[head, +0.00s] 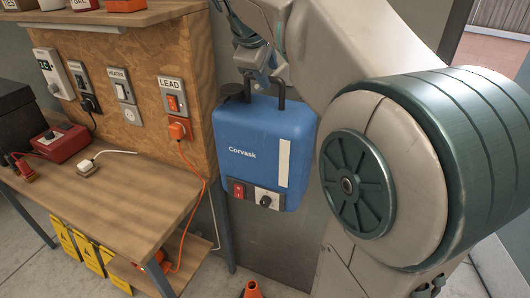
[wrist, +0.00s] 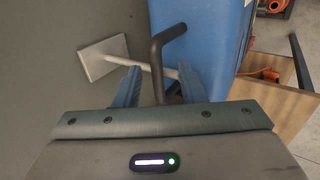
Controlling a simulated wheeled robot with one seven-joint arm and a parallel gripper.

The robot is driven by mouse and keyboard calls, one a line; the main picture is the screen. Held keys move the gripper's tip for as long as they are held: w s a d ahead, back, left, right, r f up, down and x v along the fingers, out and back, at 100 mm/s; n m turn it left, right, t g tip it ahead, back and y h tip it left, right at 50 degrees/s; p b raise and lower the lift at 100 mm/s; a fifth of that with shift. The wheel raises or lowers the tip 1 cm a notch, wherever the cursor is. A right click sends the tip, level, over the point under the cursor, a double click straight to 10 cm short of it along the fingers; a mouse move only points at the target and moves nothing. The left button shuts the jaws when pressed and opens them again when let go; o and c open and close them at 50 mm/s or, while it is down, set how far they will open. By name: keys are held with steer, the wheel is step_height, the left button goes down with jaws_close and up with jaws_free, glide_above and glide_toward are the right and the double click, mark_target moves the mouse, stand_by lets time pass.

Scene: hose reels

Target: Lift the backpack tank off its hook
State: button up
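The backpack tank (head: 262,135) is a blue box marked Corvask. It hangs upright at the wall, with a red switch and a dial low on its front. It also shows in the wrist view (wrist: 212,50). Its black handle (wrist: 156,65) rises from the top. A pale metal hook (wrist: 145,64) with a square wall plate reaches across to the handle. My gripper (wrist: 158,76) is at the handle, its two blue-grey fingers apart, one each side, with visible gaps. In the head view my gripper (head: 263,72) is just above the tank, partly hidden by my arm.
A wooden workbench (head: 130,190) with a panel of switches and sockets stands left of the tank. An orange cable (head: 203,205) hangs from the LEAD socket past the bench edge. An orange cone (head: 252,290) stands on the floor below.

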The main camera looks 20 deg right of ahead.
mark_target(272, 78)
steer(key=shift+p+x, duration=0.4)
steer(key=shift+x, duration=2)
steer(key=shift+w+r, duration=0.1)
jaws_close()
steer(key=shift+w+r, duration=0.1)
steer(key=shift+r, duration=0.1)
